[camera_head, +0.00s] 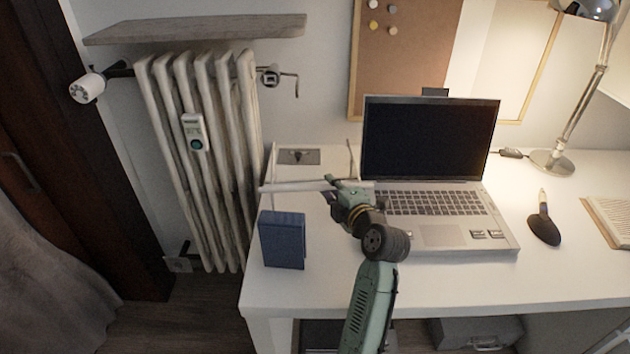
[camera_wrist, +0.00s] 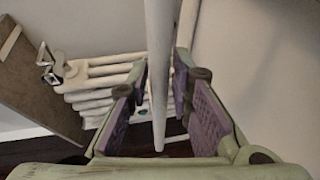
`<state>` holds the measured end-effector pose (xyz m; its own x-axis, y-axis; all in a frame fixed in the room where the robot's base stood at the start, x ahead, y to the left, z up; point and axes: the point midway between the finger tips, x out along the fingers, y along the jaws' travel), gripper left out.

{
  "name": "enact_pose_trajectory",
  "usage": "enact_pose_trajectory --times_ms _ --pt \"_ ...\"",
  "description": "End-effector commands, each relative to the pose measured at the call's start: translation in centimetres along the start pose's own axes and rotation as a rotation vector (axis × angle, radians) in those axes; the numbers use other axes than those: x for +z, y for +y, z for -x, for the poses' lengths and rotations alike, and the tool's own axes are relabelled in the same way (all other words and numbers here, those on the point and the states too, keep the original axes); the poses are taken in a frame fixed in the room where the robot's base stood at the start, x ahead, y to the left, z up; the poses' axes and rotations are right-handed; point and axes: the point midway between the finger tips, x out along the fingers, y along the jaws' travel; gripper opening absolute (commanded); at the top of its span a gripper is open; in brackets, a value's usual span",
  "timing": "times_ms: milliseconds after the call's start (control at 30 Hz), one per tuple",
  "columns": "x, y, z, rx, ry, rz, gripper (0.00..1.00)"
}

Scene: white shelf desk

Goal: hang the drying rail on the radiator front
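The drying rail (camera_head: 295,187) is a thin white bar, held roughly level above the left part of the desk. My gripper (camera_head: 343,188) is at its right part, in front of the laptop. In the wrist view the rail (camera_wrist: 159,75) runs between the purple-padded fingers of my gripper (camera_wrist: 162,78), which look closed around it; exact contact is hard to see. The cream ribbed radiator (camera_head: 203,160) stands on the wall to the left, apart from the rail. It also shows in the wrist view (camera_wrist: 98,88), beyond the fingers.
A blue box (camera_head: 283,240) stands on the desk (camera_head: 330,280) below the rail. The open laptop (camera_head: 432,170) is to the right. A meter (camera_head: 195,132) sits on the radiator front, a wooden shelf (camera_head: 195,28) above. The space between desk and radiator is open.

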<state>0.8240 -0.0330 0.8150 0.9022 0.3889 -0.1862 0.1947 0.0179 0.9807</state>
Motion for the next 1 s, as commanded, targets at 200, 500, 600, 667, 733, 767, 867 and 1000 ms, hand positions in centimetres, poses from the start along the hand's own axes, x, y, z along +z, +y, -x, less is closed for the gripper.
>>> enact_pose_trajectory --times_ms 200,500,600,667,733,767,867,1000 --pt "0.0 0.01 0.01 0.0 0.0 0.0 0.03" --pt "0.0 0.0 0.01 0.0 0.0 0.0 0.0" --pt "0.0 0.0 0.02 0.0 0.0 -0.001 0.0" --pt "-0.01 0.09 0.03 0.002 0.0 0.0 0.0" --pt "-0.01 0.09 0.03 0.002 0.0 0.0 0.0" --pt "0.0 0.09 0.03 0.002 0.0 0.0 0.0" --pt "-0.01 0.18 0.04 0.002 0.0 0.0 0.0" --pt "-0.03 0.91 0.16 0.004 0.0 0.003 0.0"
